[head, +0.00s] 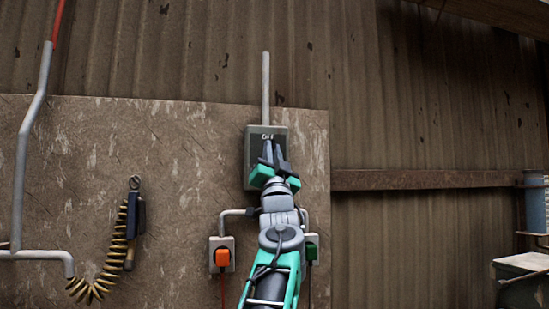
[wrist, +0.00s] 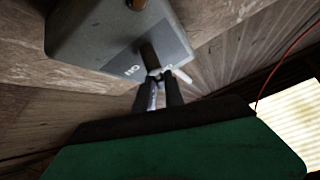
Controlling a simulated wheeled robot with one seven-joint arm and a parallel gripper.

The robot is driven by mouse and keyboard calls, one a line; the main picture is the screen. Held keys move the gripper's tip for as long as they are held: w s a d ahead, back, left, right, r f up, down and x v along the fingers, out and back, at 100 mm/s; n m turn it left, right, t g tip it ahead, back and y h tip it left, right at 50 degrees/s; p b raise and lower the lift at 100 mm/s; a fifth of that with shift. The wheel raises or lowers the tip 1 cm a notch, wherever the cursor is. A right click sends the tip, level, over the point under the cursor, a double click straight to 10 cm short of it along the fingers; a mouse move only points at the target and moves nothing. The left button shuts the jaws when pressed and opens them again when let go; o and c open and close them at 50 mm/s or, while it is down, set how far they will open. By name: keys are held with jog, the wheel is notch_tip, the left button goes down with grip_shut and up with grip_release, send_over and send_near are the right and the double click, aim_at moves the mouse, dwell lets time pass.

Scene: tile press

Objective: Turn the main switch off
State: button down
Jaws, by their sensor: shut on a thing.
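The main switch is a grey box (head: 251,165) fixed high on the board, with a conduit rising from its top. The word OFF shows on its upper front in the head view. My gripper (head: 272,146) is in front of the box and hides its lower middle. In the wrist view, the box (wrist: 90,35) is close and tilted, with ON lettering near its edge. A short brownish lever (wrist: 149,55) comes off its face and runs to the fingertips of my gripper (wrist: 160,79), which is shut on it. The fingers hide the lever's end.
A coiled yellow hose (head: 112,255) hangs at left by a grey pipe (head: 22,170). The board right of the box is clear.

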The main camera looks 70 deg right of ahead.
jog(key=shift+w+a+r+n+t+y+p, duration=0.2)
jog(key=shift+n+t+y, duration=0.65)
jog(key=shift+n+t, duration=0.6)
jog(key=shift+w+d+f+n+t+y+p, duration=0.1)
jog(key=shift+n+t+y+p, duration=0.25)
jog(key=shift+n+t+y, duration=1.05)
jog(key=shift+w+a+r+n+t+y+p, duration=0.15)
jog(key=shift+n+t+y+p, duration=0.15)
jog(key=shift+n+t, duration=1.2)
jog(key=shift+n+g, duration=0.25)
jog(key=shift+n, duration=0.3)
jog(key=c, duration=1.4)
grip_release()
jog(key=shift+c, duration=0.2)
jog(key=shift+f, duration=0.1)
jog(key=b+v, duration=0.3)
jog(key=v, duration=0.4)
jog(key=shift+s+a+f+b, duration=0.15)
jog(key=shift+a+b, duration=0.1)
jog(key=shift+b, duration=0.05)
jog(key=shift+s, duration=0.1)
